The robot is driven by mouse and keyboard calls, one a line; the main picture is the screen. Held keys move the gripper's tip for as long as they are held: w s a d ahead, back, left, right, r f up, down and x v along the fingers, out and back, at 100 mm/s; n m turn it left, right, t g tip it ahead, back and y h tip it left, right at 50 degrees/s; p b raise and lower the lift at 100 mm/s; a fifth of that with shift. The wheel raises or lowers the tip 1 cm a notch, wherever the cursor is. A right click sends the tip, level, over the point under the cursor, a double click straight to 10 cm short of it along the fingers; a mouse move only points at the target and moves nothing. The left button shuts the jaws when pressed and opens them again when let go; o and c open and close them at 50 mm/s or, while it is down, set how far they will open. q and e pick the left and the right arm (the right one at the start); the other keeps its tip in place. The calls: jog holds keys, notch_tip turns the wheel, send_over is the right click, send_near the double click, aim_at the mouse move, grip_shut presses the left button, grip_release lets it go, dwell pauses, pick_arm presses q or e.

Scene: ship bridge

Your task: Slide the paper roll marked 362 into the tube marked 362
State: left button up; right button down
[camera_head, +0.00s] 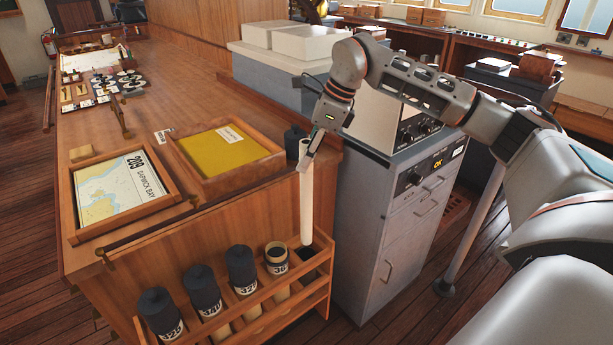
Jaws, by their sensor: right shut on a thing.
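My right gripper (307,152) points down and is shut on the top of a long, thin white paper roll (307,205). The roll hangs nearly upright in front of the counter's right end. No marking on it can be read. A tube (277,265) with an open top stands in the wooden rack; its label is partly visible and looks like it begins with 36, but I cannot read it surely. The roll's lower end shows to the right of this tube's mouth, above the rack's right end; depth is hard to tell. My left gripper is not in view.
Several dark-capped tubes (203,290) stand left of the open tube in the rack (255,325). A dark cap-like cylinder (294,140) stands on the counter behind the roll. A framed chart (120,190) and a yellow-topped tray (222,150) lie left. A grey cabinet (405,225) stands close right.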

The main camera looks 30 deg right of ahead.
aim_at(307, 142)
notch_tip(307, 142, up, 4)
jog(key=shift+f+p, duration=0.15)
jog(key=shift+p, duration=0.2)
notch_tip(307, 142, up, 3)
jog(key=p, duration=0.3)
jog(key=shift+f, duration=0.15)
jog(key=shift+r+p, duration=0.9)
jog(key=shift+r, duration=0.25)
jog(key=shift+a, duration=0.1)
